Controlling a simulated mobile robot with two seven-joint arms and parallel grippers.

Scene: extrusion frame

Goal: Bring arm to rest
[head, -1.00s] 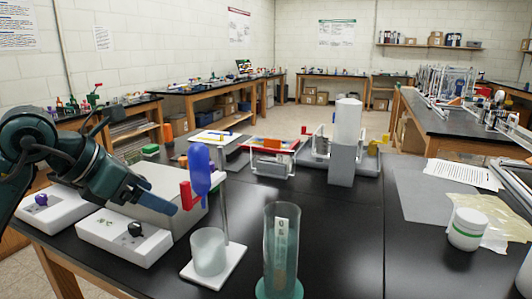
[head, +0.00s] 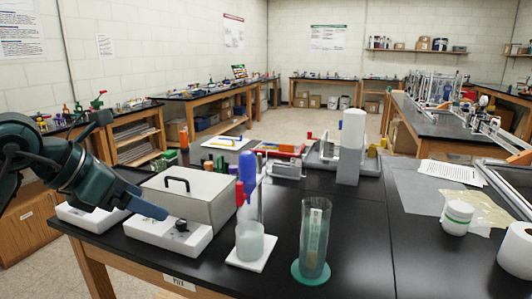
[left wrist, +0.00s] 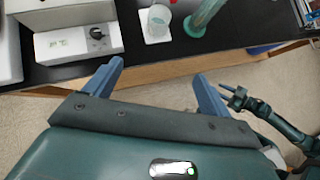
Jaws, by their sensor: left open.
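My left gripper (head: 150,207) comes in from the left in the head view, in front of the white boxes with knobs. It is to the left of the burette stand and apart from it. In the left wrist view, its two blue fingers (left wrist: 156,86) are spread with nothing between them, and the floor shows beyond them. My right gripper (left wrist: 236,97) shows small at the right of the left wrist view, over the floor. Its jaws are too small to read.
A grey lidded box (head: 190,195) and white knob box (head: 168,235) are near the gripper. The table's front edge (head: 130,258) is close.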

